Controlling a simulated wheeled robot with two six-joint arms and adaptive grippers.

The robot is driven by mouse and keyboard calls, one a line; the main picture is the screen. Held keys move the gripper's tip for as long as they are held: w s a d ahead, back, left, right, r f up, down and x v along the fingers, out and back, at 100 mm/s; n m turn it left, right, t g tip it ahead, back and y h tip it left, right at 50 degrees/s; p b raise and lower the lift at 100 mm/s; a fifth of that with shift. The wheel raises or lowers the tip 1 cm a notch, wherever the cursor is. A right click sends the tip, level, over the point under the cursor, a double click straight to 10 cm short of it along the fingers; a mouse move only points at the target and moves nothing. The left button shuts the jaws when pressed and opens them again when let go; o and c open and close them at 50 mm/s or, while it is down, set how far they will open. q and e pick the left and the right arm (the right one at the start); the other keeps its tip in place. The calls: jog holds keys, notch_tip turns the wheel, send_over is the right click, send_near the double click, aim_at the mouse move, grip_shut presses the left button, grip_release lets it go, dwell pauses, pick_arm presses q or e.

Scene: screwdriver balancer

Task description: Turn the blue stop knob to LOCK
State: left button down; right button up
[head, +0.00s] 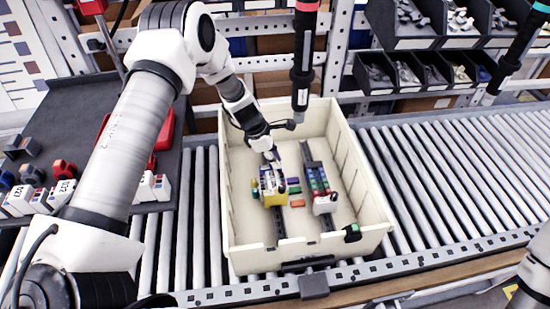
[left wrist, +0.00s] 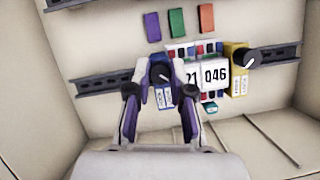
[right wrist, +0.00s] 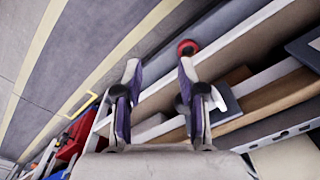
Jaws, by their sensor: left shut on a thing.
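A dark round knob (left wrist: 158,72) with a white pointer mark sits on a module with blue labels (left wrist: 163,98) in the left wrist view. My left gripper (left wrist: 155,82) is shut on this knob, one finger on each side. The pointer seems to slant to the lower right; no LOCK mark is readable. In the head view my left gripper (head: 271,157) reaches down into the tote at the far end of the left rail's modules, and the knob is hidden. My right gripper (right wrist: 158,68) is open and empty in the right wrist view, away from the tote.
A second dark knob (left wrist: 246,59) is on the yellow module (left wrist: 236,80), beside white numbered modules (left wrist: 213,72). Purple, green and orange blocks (head: 297,203) lie between the rails. The cream tote (head: 366,175) has high walls and stands on a roller conveyor (head: 440,170).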

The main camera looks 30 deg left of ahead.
pick_arm(q)
jog(key=c, duration=1)
grip_release()
jog(key=v, duration=1.2)
